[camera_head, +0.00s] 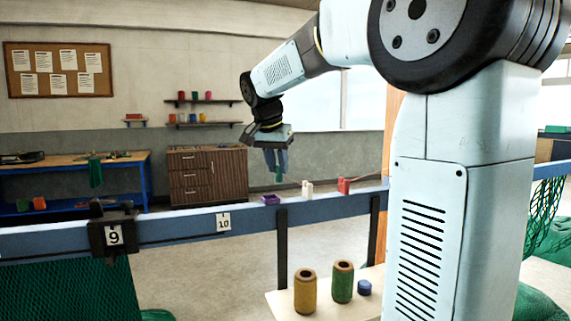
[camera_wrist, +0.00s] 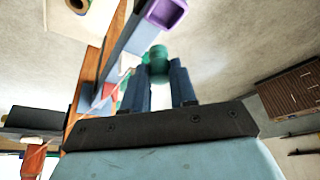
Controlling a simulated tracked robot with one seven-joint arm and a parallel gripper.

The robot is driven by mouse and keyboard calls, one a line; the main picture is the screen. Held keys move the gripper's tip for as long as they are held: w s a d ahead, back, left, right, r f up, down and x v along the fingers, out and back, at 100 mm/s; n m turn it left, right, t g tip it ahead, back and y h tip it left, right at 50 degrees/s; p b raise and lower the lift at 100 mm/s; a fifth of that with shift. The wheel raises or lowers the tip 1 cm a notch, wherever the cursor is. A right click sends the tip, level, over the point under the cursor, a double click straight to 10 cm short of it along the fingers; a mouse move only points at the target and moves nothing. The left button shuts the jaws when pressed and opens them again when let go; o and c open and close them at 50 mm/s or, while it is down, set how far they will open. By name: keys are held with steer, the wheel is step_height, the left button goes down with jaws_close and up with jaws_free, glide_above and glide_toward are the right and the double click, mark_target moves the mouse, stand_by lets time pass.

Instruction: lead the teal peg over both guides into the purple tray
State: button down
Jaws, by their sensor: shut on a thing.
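My gripper (camera_head: 276,167) is shut on the teal peg (camera_head: 279,177) and holds it in the air, near the blue rail. In the wrist view the peg (camera_wrist: 158,58) sticks out between the fingertips (camera_wrist: 166,74). The purple tray (camera_head: 270,199) sits on the rail, and it also shows at the top of the wrist view (camera_wrist: 168,12). The white guide (camera_head: 307,188) and the red guide (camera_head: 343,186) stand on the rail to the right of the tray. In the wrist view the guides are partly hidden beside the fingers.
The blue rail (camera_head: 180,229) runs across the picture with a black clamp (camera_head: 112,231) marked 9 and a tag 10. A shelf below holds a yellow spool (camera_head: 305,291), a green spool (camera_head: 342,282) and a blue piece (camera_head: 364,288). Green netting (camera_head: 70,290) hangs at the left.

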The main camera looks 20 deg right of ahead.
steer(key=shift+a+f, duration=0.4)
steer(key=shift+f, duration=0.4)
steer(key=shift+a+f, duration=0.4)
steer(key=shift+f, duration=0.35)
steer(key=shift+a+f, duration=0.4)
steer(key=shift+f, duration=0.4)
steer(key=shift+s+a, duration=0.15)
steer(key=shift+f, duration=0.15)
steer(key=c, duration=0.8)
jaws_free()
